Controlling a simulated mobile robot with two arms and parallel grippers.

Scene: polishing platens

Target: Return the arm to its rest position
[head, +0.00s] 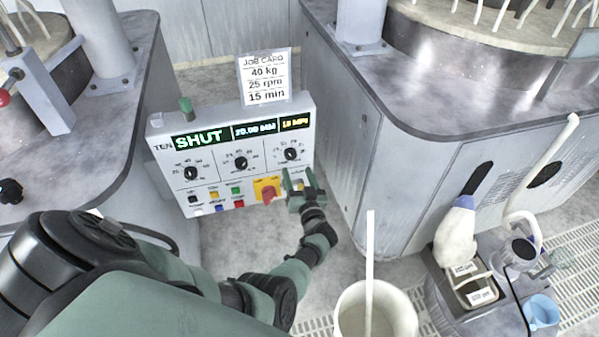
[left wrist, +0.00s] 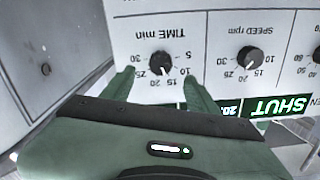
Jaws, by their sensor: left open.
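My left gripper (head: 303,188) is in front of the lower right of the white control panel (head: 215,172), beside the red knob on its yellow plate (head: 267,190). In the left wrist view my left gripper (left wrist: 158,76) has its two green fingers apart with nothing between them. The time dial (left wrist: 161,63) shows beyond the fingertips, upside down, and the speed dial (left wrist: 248,58) is to its right. The panel's display (head: 198,139) reads SHUT. My left arm (head: 270,290) reaches in from the lower left. My right gripper is not in view.
A job card (head: 264,77) stands on the panel, reading 40 kg, 25 rpm, 15 min. Grey machine cabinets (head: 400,130) flank the panel.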

